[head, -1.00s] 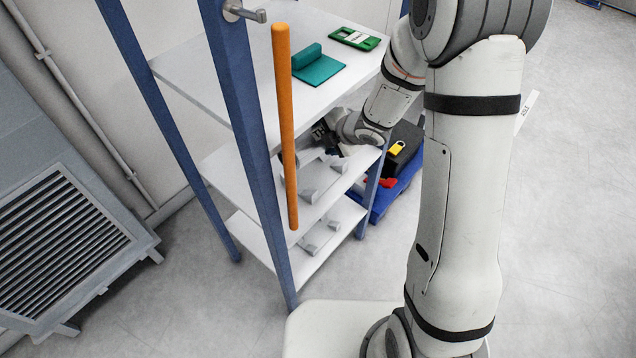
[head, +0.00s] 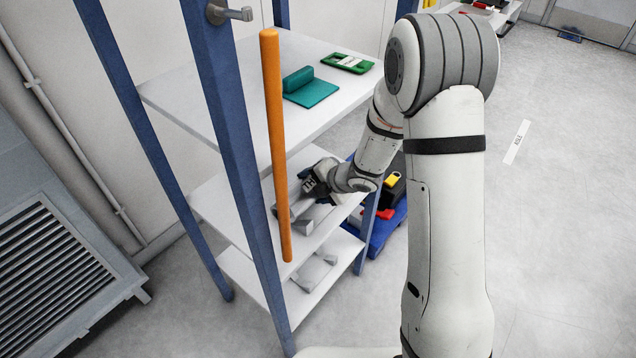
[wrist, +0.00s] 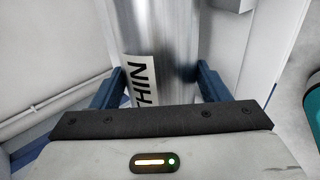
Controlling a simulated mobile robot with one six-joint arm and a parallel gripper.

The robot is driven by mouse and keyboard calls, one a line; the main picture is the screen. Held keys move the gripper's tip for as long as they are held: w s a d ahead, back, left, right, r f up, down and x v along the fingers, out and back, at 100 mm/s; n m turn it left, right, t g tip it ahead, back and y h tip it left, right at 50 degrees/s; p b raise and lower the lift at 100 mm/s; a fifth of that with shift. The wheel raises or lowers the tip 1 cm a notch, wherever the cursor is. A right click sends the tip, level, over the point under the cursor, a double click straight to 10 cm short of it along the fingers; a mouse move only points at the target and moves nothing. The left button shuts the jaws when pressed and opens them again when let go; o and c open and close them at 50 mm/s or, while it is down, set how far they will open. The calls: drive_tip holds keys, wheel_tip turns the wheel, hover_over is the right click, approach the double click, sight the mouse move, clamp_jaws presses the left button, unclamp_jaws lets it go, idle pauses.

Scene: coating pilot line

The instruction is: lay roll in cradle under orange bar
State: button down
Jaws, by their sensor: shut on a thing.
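My gripper (head: 314,184) reaches in over the middle shelf (head: 215,200) of the rack. In the wrist view my gripper (wrist: 160,84) has its two blue fingers on either side of a shiny silver roll (wrist: 175,35) and is shut on it. The roll has a white label with black letters, partly hidden. An orange bar (head: 273,140) stands upright at the rack's front. Grey cradle blocks (head: 304,216) sit on the middle shelf to the right of the bar, close below my gripper. Whether the roll touches them cannot be told. More grey cradle blocks (head: 314,272) are on the lower shelf.
Blue rack posts (head: 232,130) stand left of the bar. The top shelf (head: 190,92) holds a teal block on a pad (head: 310,90) and a green item (head: 348,63). A blue bin (head: 385,232) with loose items stands right of the rack.

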drive_tip(key=shift+f, duration=1.45)
drive_tip(key=shift+f+b, duration=0.15)
drive_tip(key=shift+b, duration=0.25)
drive_tip(key=shift+c, duration=1)
unclamp_jaws()
